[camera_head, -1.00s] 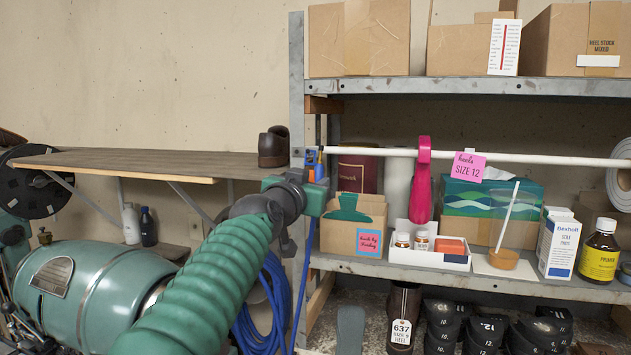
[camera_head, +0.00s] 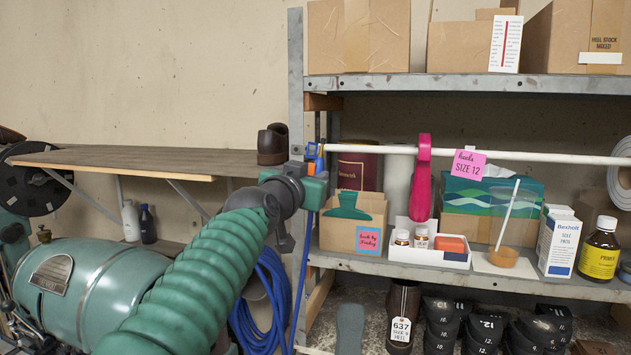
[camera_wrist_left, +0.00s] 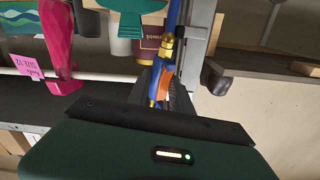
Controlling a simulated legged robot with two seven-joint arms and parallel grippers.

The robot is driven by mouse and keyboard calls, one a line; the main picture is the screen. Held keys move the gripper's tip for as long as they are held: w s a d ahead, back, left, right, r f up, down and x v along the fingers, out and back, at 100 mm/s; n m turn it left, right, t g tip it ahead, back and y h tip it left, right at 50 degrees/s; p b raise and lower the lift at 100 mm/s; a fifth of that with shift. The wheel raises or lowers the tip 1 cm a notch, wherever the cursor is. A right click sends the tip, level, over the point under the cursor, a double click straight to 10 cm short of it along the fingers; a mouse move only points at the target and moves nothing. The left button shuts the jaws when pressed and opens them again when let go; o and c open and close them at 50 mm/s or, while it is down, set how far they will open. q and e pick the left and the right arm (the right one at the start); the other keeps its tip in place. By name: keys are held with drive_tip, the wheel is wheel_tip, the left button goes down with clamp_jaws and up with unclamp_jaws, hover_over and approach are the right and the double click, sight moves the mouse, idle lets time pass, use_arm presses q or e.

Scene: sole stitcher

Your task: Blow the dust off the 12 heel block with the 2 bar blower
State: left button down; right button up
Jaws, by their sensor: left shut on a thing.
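My left gripper (camera_head: 314,170) is shut on the blue blower (camera_head: 312,151), in front of the shelf's left post. The left wrist view shows the blower (camera_wrist_left: 165,72) between the dark jaws (camera_wrist_left: 165,100), with a brass fitting and an orange part; its pressure marking is not readable. A blue hose (camera_head: 302,275) hangs below the gripper. Black heel blocks (camera_head: 487,330) stand stacked in rows on the bottom level, below and right of the gripper. Their white numbers are small; I cannot tell surely which is the 12, and no dust is discernible. My right gripper is not in view.
A white rail (camera_head: 480,156) with a pink shoehorn (camera_head: 422,180) and pink size 12 tag (camera_head: 467,164) crosses the shelf front. The middle shelf (camera_head: 430,269) holds a cup, bottles and boxes.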

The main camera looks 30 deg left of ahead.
use_arm(q)
drive_tip(key=shift+a+b+v, duration=0.15)
drive_tip(key=shift+b+v, duration=0.05)
drive_tip(key=shift+v, duration=0.75)
drive_tip(key=shift+a+b+v, duration=0.15)
drive_tip(key=shift+b+v, duration=0.05)
drive_tip(key=shift+v, duration=0.8)
drive_tip(key=b+v, duration=0.2)
drive_tip(key=v, duration=0.6)
drive_tip(key=shift+d+r, duration=0.2)
drive_tip(key=shift+d, duration=0.05)
drive_tip(key=shift+s, duration=0.15)
